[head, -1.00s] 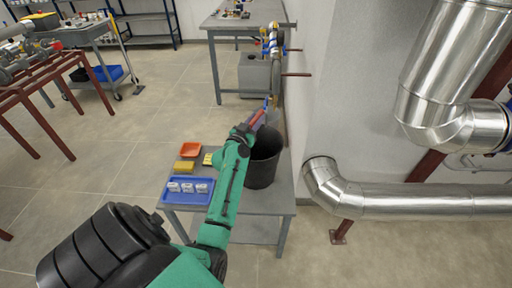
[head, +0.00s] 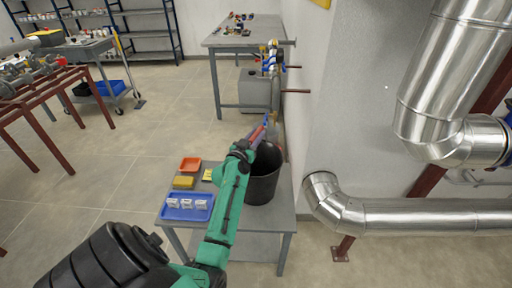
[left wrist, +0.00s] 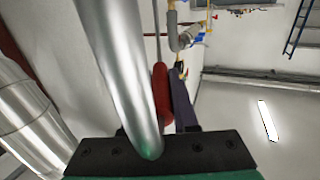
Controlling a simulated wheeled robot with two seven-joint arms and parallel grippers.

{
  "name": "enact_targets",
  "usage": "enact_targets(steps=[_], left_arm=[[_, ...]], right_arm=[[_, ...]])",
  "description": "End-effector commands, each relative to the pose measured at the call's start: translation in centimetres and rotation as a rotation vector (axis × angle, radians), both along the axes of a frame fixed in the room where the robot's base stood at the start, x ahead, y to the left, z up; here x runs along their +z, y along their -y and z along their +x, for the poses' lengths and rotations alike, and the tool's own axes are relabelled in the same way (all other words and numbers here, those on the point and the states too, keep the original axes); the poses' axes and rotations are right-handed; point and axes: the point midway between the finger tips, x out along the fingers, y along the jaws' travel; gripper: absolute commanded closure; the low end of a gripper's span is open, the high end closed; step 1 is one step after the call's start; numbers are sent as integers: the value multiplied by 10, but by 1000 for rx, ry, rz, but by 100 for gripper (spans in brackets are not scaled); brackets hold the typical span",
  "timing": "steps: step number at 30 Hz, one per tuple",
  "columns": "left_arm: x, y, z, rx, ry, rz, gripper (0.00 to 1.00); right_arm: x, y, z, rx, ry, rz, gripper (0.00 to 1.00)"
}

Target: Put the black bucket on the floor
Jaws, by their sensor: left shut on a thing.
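The black bucket (head: 262,187) is upright on the right part of the small grey table (head: 238,221) in the head view. My left gripper (head: 253,143) is at the bucket's upper left rim. It is shut on a red grip (left wrist: 161,94), which shows in the left wrist view with a thin grey rod above it. The grip also shows as a red streak (head: 258,134) in the head view. I cannot tell whether it is joined to the bucket. My forearm hides part of the bucket's left side. My right gripper is not in view.
A blue tray (head: 172,214) with white items, a yellow block (head: 183,182) and an orange tray (head: 190,164) share the table. A wall and silver pipes (head: 405,216) stand to the right. Open floor (head: 120,200) lies to the left.

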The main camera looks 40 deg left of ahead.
Motion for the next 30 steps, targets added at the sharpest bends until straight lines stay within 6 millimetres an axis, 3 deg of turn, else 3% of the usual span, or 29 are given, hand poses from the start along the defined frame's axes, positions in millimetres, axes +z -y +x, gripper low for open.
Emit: enact_targets(steps=[8,15,21,24,30], left_arm=[[44,0,1,2,10,3,100],[126,-1,0,3,12,4,100],[181,0,0,2,9,4,100],[195,-1,0,3,8,3,100],[201,0,0,2,5,0,100]], right_arm=[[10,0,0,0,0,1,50],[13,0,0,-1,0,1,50],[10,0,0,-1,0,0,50],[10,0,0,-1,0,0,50],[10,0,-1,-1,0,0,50]])
